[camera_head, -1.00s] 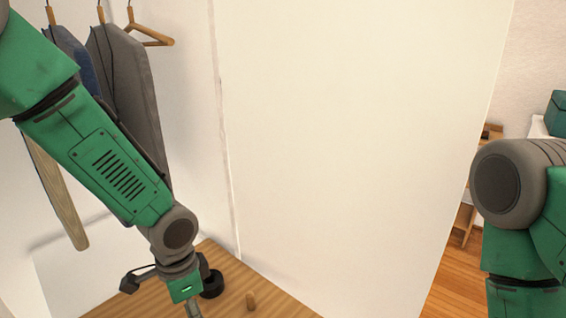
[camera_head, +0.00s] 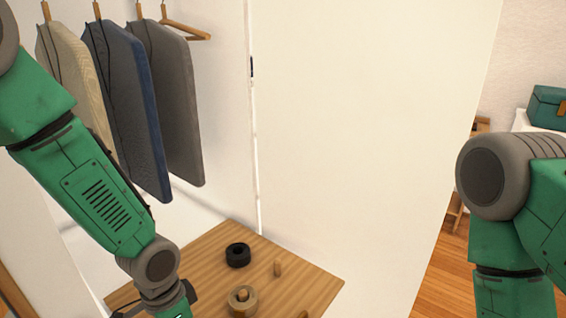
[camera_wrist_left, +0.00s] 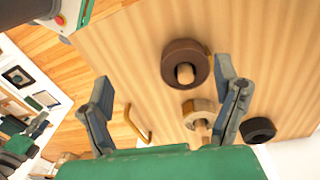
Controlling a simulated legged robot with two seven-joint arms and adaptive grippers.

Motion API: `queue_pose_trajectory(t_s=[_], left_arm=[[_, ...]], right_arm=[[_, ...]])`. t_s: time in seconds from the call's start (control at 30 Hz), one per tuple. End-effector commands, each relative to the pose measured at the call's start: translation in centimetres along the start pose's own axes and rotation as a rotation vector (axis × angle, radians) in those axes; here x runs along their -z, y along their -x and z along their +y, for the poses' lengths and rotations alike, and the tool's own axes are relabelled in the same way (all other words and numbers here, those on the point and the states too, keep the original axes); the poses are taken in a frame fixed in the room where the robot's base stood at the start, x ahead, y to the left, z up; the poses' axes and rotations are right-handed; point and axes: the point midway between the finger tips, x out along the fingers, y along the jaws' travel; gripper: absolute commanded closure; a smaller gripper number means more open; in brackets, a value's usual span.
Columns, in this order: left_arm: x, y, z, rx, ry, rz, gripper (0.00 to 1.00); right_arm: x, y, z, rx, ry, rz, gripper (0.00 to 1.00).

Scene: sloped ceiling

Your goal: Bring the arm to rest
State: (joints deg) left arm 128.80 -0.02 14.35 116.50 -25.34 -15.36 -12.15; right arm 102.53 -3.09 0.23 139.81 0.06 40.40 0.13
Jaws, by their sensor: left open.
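My left arm (camera_head: 103,205) comes in from the left in the head view and reaches down toward the near part of a wooden table (camera_head: 205,262). Its gripper is mostly cut off by the bottom edge there. In the left wrist view my left gripper (camera_wrist_left: 163,75) is open, its fingers spread wide with nothing held between them, above the tabletop. My right arm (camera_head: 515,205) hangs at the right edge of the head view; its gripper is out of frame.
The table carries a black ring (camera_head: 238,255), a pale wooden ring (camera_head: 243,302), a short peg (camera_head: 277,268) and a dark brown ring (camera_wrist_left: 171,62). Garments (camera_head: 172,100) hang behind my left arm. A white panel (camera_head: 365,140) stands between my arms.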

Motion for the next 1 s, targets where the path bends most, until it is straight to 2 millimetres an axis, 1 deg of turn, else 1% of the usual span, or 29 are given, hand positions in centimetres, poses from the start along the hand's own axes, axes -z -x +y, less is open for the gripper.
queue_pose_trajectory(t_s=[0.03,0.17,0.27,0.37,0.4,0.47,0.5,0.6,0.63,0.7,0.8,1.0], left_arm=[[-0.9,-1.1,0.6,-0.015,0.028,0.001,0.17],[-3.2,-3.9,2.2,-0.046,0.13,0.018,0.17],[-5.4,-6.3,3.5,-0.062,0.23,0.028,0.17],[-8.4,-8.7,4.8,-0.063,0.352,0.035,0.17],[-9.9,-9.6,5.3,-0.056,0.408,0.035,0.17],[-12.6,-10.8,6.1,-0.037,0.496,0.033,0.17],[-14.3,-11.5,6.5,-0.017,0.552,0.032,0.17],[-18.2,-12.4,7.0,0.042,0.664,0.033,0.17],[-19.0,-12.5,7.0,0.057,0.687,0.033,0.17],[-20.4,-12.6,7.0,0.087,0.723,0.034,0.17],[-21.4,-12.6,7.0,0.109,0.747,0.038,0.17],[-21.3,-12.6,6.9,0.113,0.75,0.041,0.17]], right_arm=[[0.0,0.0,0.0,0.0,0.001,0.0,0.6],[0.0,0.0,-0.1,0.001,0.001,0.0,0.6],[0.0,0.0,-0.1,0.001,0.001,-0.001,0.6],[0.0,0.0,-0.1,0.001,0.001,-0.001,0.6],[0.0,0.0,-0.1,0.001,0.001,-0.001,0.6],[0.0,0.0,0.0,0.001,0.001,-0.001,0.6],[0.0,0.0,0.0,0.001,0.001,-0.001,0.6],[0.0,0.0,0.0,0.0,0.001,-0.001,0.6],[0.0,0.0,0.0,0.0,0.001,-0.001,0.6],[0.0,0.0,0.0,0.0,0.001,-0.001,0.6],[0.0,0.0,0.0,0.0,0.001,-0.001,0.6],[0.0,0.0,0.0,0.001,0.001,-0.001,0.6]])
